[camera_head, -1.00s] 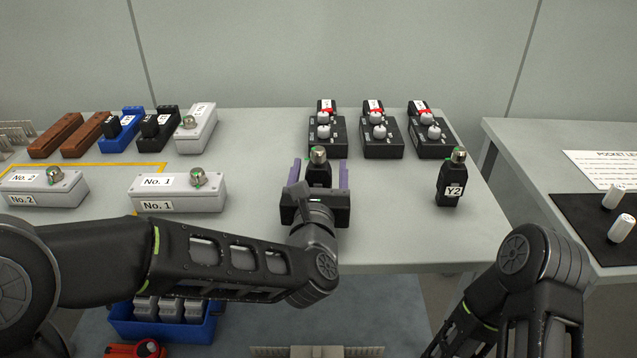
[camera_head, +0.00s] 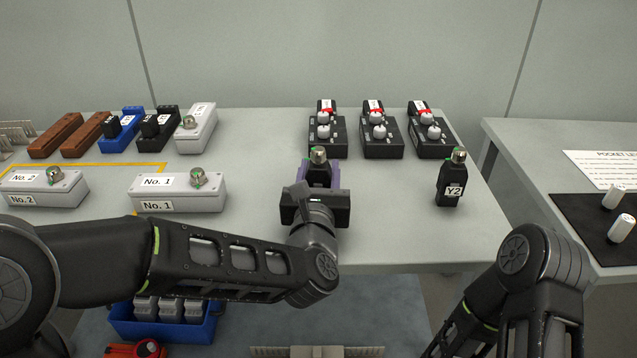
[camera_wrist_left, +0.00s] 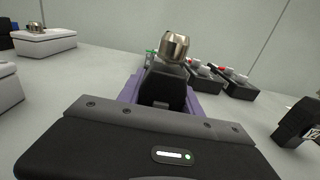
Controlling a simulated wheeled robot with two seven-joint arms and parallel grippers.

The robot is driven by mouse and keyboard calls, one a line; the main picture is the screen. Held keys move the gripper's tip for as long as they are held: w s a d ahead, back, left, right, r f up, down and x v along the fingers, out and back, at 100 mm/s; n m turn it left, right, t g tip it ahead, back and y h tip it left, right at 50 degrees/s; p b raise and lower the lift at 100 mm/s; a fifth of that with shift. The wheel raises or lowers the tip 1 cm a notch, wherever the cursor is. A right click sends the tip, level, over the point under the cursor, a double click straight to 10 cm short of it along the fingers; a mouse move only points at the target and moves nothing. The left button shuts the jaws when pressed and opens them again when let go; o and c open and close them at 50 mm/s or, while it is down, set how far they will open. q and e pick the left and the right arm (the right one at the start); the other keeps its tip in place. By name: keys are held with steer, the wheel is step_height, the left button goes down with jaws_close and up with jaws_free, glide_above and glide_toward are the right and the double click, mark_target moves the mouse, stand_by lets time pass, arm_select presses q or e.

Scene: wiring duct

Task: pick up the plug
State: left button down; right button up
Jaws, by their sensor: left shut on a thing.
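A black plug (camera_head: 319,171) with a metal cap stands upright on the grey table, in the middle of the head view. My left gripper (camera_head: 319,178) is shut on it, with a purple finger on each side. In the left wrist view the plug (camera_wrist_left: 164,82) shows between the purple fingers, its metal end up. A second black plug, labelled Y2 (camera_head: 451,180), stands apart to the right. My right arm shows at the lower right of the head view, but its gripper is not in view.
Several black boxes with knobs (camera_head: 382,138) stand behind the held plug. The grey No. 1 box (camera_head: 178,193) is to the left. Brown, blue, black and grey blocks line the back left. The table (camera_head: 400,225) is clear between the held plug and Y2.

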mark_target(318, 154)
arm_select(q)
steer(key=shift+r, duration=0.15)
step_height(318, 154, up, 10)
steer(key=p, duration=0.2)
steer(key=shift+f, duration=0.2)
stand_by(0.7)
steer(key=shift+b, duration=0.55)
